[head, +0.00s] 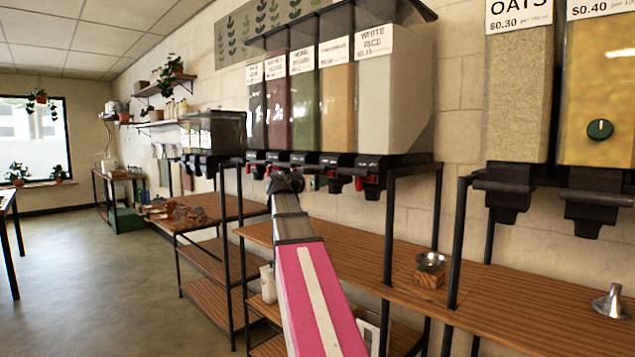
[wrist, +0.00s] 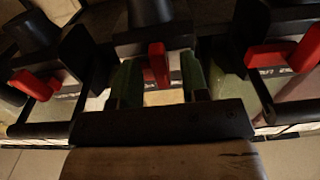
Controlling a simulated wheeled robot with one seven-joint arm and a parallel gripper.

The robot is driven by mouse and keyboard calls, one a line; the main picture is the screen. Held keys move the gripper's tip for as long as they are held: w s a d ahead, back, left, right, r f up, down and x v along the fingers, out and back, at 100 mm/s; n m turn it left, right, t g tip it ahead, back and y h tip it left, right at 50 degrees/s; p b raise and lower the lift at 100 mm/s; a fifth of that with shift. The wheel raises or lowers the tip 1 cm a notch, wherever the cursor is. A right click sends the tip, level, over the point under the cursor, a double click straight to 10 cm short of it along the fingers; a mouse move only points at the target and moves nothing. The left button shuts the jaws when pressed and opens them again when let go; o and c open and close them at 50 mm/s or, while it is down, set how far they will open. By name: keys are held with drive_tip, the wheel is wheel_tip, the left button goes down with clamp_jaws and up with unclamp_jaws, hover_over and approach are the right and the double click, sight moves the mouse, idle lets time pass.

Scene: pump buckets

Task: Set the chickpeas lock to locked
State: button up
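The tan dispenser (head: 337,95), second from right in the row of tall bins, carries a blurred label that seems to read chickpeas. A red lock lever (head: 332,186) shows under it. My gripper (head: 285,183) is at the spouts left of that lever, in front of the row, partly hiding the spouts behind it. In the wrist view, my gripper (wrist: 157,85) is open, its two greenish fingers on either side of an upright red lever (wrist: 157,64), with small gaps. I cannot tell for certain which bin that lever belongs to.
Neighbouring red levers (wrist: 35,85) and (wrist: 270,55) lie crosswise close to my gripper. The white rice bin (head: 385,100) is at the row's right end. A wooden shelf (head: 350,250) runs below, with a metal bowl (head: 430,260) and funnel (head: 612,302) farther right. Open floor lies left.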

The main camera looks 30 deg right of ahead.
clamp_jaws()
drive_tip(key=shift+s+d, duration=0.25)
drive_tip(key=shift+s, duration=0.4)
drive_tip(key=shift+s+d, duration=0.2)
drive_tip(key=shift+s, duration=0.4)
drive_tip(key=shift+o, duration=0.3)
unclamp_jaws()
drive_tip(key=v, duration=1)
drive_tip(key=shift+a, duration=0.4)
drive_tip(key=shift+s, duration=0.15)
